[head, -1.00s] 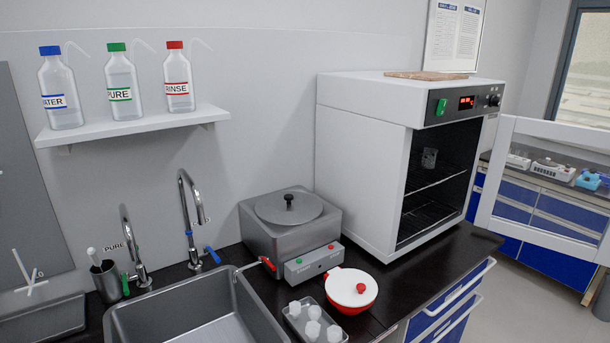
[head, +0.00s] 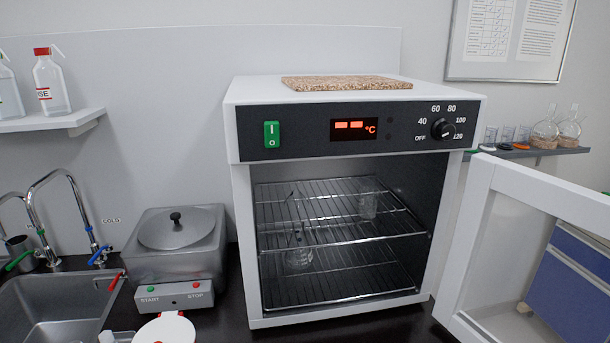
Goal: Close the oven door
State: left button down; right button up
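The white oven (head: 236,200) stands on the dark counter in the middle of the head view. Its door (head: 458,240) is a white frame with a clear pane, hinged at the oven's right side. The door stands wide open, swung out to the right, and its far end is cut off by the picture edge. Inside the oven are wire racks (head: 340,236). A glass beaker (head: 368,205) is on the upper rack and a glass flask (head: 298,256) is lower down. Neither of my grippers is in view.
A grey water bath (head: 176,252) stands left of the oven, beside the sink (head: 60,308). A cork mat (head: 345,83) lies on the oven. A shelf with glassware (head: 560,128) is at the right.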

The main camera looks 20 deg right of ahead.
aim_at(528, 261)
jog(key=l+u, duration=0.1)
jog(key=l, duration=0.3)
jog(key=k+l+u, duration=0.1)
jog(key=l, duration=0.35)
jog(key=k+l+u, duration=0.1)
jog(key=l, duration=0.3)
jog(key=k+l+u, duration=0.1)
jog(key=l, duration=0.3)
jog(key=k+l+u, duration=0.1)
jog(key=l, duration=0.3)
jog(key=k+l+u, duration=0.1)
jog(key=l, duration=0.25)
jog(key=k+l+u, duration=0.1)
jog(key=k+l, duration=0.15)
jog(key=l, duration=0.15)
jog(key=k+l+u, duration=0.1)
jog(key=l, duration=0.25)
jog(key=k, duration=0.1)
